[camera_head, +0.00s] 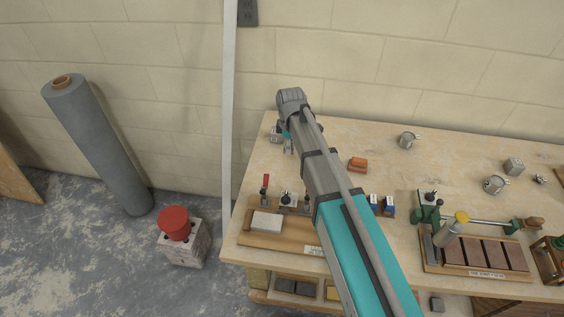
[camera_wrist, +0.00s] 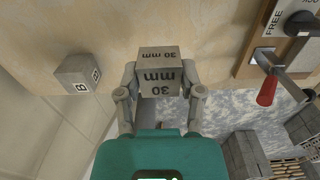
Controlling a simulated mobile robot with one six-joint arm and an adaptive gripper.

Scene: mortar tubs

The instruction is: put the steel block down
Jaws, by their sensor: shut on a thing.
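The steel block, a grey cube marked "30 mm" (camera_wrist: 159,82), sits between the two fingertips of my gripper (camera_wrist: 160,74) in the wrist view. The fingers press on it from both sides. In the camera_head view my gripper (camera_head: 288,144) is at the far left corner of the workbench (camera_head: 340,130), mostly hidden behind my arm. The held block is not clear there. Its height above the bench top, and whether it touches it, I cannot tell.
A grey block marked "B" (camera_wrist: 78,75) stands on the bench left of the held block in the wrist view. A red-handled clamp on a wooden board (camera_wrist: 267,88) is at right. Bare bench lies between.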

